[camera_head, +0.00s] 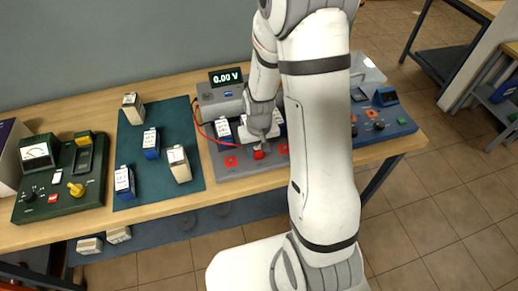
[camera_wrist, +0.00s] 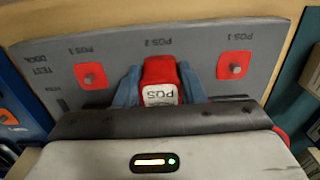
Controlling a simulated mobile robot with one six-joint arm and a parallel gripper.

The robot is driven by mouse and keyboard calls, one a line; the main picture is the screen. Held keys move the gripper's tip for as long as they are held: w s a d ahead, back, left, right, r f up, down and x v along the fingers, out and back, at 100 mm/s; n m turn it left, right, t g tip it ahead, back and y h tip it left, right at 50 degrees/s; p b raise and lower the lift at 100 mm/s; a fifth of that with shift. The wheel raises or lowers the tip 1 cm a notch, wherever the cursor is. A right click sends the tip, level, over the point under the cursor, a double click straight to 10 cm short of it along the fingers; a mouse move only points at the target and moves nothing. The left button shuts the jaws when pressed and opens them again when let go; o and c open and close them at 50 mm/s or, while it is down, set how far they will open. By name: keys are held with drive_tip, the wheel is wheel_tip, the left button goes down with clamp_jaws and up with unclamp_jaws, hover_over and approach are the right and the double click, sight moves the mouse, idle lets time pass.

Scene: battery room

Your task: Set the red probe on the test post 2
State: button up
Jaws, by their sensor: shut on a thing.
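My gripper (camera_wrist: 160,88) is shut on the red probe (camera_wrist: 158,70), a red block with a white "POS" label. Its blue-grey fingers stand on both sides of it. The probe is over the middle position, marked POS 2, of the grey test dock (camera_wrist: 200,35). Test post 2 is hidden beneath it; I cannot tell if the probe touches it. Red pads with bare metal posts show on the left (camera_wrist: 91,76) and right (camera_wrist: 235,65). In the head view, the probe (camera_head: 259,154) shows small below my gripper (camera_head: 258,146), between two red pads.
A meter reading 0.00 V (camera_head: 225,77) stands behind the dock, with a red lead (camera_head: 204,131) at its left. Several batteries (camera_head: 179,164) stand on the green mat (camera_head: 195,177). A green tester (camera_head: 63,188) is at left, a blue device (camera_head: 388,122) at right.

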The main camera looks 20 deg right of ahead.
drive_tip(key=shift+f+b, duration=0.35)
drive_tip(key=shift+f, duration=0.15)
drive_tip(key=o, duration=0.7)
drive_tip(key=shift+r, duration=0.15)
drive_tip(key=shift+r+p, duration=3.75)
drive_tip(key=shift+r, duration=1.65)
drive_tip(key=shift+r, duration=0.1)
wheel_tip(320, 180, up, 8)
drive_tip(key=t+b, duration=0.2)
drive_tip(key=b, duration=0.2)
hover_over(259, 148)
drive_tip(key=s, duration=0.4)
drive_tip(key=shift+t, duration=0.7)
drive_tip(key=s+r+b, duration=0.1)
drive_tip(key=s, duration=0.2)
drive_tip(key=s+r+b, duration=0.1)
drive_tip(key=s+r, duration=0.1)
drive_tip(key=s, duration=0.2)
drive_tip(key=s+r+b, duration=0.2)
drive_tip(key=s, duration=0.1)
drive_tip(key=shift+s, duration=0.15)
